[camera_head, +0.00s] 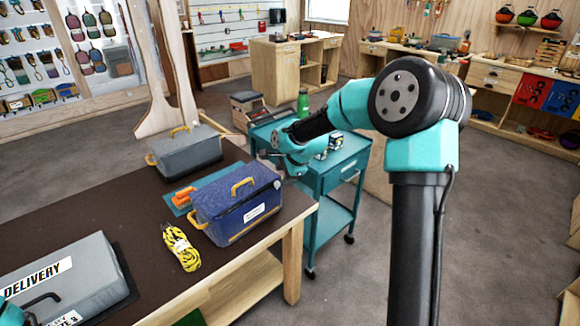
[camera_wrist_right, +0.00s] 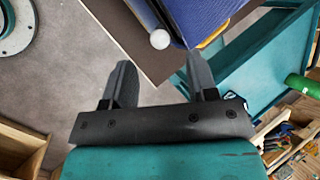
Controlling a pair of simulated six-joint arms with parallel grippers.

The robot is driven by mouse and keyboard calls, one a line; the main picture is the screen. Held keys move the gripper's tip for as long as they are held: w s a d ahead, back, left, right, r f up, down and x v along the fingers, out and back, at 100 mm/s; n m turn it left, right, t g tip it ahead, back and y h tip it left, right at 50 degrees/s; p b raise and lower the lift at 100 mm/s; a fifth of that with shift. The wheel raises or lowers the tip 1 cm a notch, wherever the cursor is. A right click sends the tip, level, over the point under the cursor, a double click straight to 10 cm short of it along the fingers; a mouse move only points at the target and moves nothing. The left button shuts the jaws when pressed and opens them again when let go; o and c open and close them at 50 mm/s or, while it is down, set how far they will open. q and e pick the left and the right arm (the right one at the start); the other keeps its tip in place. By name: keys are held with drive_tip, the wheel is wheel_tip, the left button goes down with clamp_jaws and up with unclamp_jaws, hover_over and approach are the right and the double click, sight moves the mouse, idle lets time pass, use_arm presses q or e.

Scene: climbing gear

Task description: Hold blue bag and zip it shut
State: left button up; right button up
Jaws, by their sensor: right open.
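The blue bag (camera_head: 232,205) stands on the brown table, with a yellow handle on top and a white label on its front. Its blue side also shows at the top of the right wrist view (camera_wrist_right: 205,18). A small white round knob (camera_wrist_right: 160,39) shows beside the bag's edge there; whether it belongs to the zip I cannot tell. My right gripper (camera_wrist_right: 158,62) is open and empty, its fingertips close to the knob and the bag's end. In the head view its jaws are largely hidden behind my wrist. Only a teal bit of my left arm shows, at the lower left corner.
A grey case (camera_head: 188,151) stands behind the bag. A yellow rope bundle (camera_head: 181,247) lies in front of it, and orange items (camera_head: 184,197) lie on a teal mat. A grey delivery case (camera_head: 66,281) is at front left. A teal cart (camera_head: 335,181) stands right of the table.

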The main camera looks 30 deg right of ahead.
sight(278, 182)
drive_tip(key=x, duration=0.5)
drive_tip(key=shift+w+f, duration=0.15)
drive_tip(key=shift+f, duration=0.15)
